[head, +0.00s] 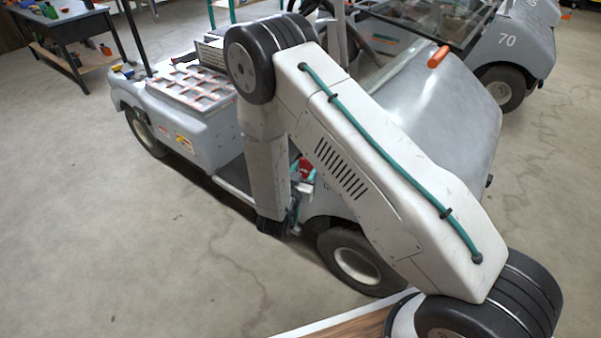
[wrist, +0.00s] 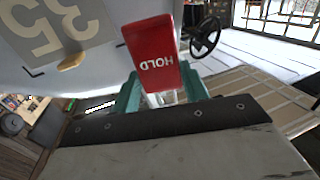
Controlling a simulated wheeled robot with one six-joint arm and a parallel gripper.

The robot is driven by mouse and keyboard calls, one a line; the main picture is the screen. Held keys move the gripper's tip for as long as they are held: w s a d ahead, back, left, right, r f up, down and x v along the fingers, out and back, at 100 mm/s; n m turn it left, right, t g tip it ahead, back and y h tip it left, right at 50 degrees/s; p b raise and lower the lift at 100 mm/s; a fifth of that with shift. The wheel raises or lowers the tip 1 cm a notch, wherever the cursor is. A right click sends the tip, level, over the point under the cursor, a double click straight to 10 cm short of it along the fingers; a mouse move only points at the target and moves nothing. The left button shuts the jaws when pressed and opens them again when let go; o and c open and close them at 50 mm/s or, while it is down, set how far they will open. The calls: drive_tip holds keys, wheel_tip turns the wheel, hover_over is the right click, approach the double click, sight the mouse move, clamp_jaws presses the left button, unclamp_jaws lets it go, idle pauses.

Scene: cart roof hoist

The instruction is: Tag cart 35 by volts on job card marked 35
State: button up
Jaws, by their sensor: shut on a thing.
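My gripper (wrist: 160,97) is shut on a red tag (wrist: 152,54) lettered HOLD, which shows upside down between its teal fingers in the wrist view. Cart 35 is the grey cart (head: 205,133) in the head view, partly hidden behind my arm. Its grey 35 plate (wrist: 52,28) shows upside down at the upper left of the wrist view. A small yellow peg-like piece (wrist: 72,62) is on the body panel beside the plate. In the head view my gripper is low beside the cart's near side, with the red tag (head: 306,171) just visible. No job card can be made out.
Another grey cart (head: 508,45) marked 70 stands at the back right. A workbench (head: 62,28) with small items is at the back left. An orange cylinder (head: 438,56) is at cart 35's front cowl. The concrete floor at the left is clear.

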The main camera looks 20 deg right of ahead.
sight(309, 168)
drive_tip(key=shift+w+d+f, duration=0.1)
drive_tip(key=shift+w+d, duration=0.35)
drive_tip(key=shift+d, duration=0.2)
drive_tip(key=shift+w+d, duration=0.45)
drive_tip(key=shift+d, duration=0.15)
drive_tip(key=shift+w+d+f, duration=0.2)
drive_tip(key=shift+w+d, duration=0.2)
drive_tip(key=shift+d, duration=0.1)
drive_tip(key=o, duration=1.2)
drive_tip(key=shift+c, duration=0.2)
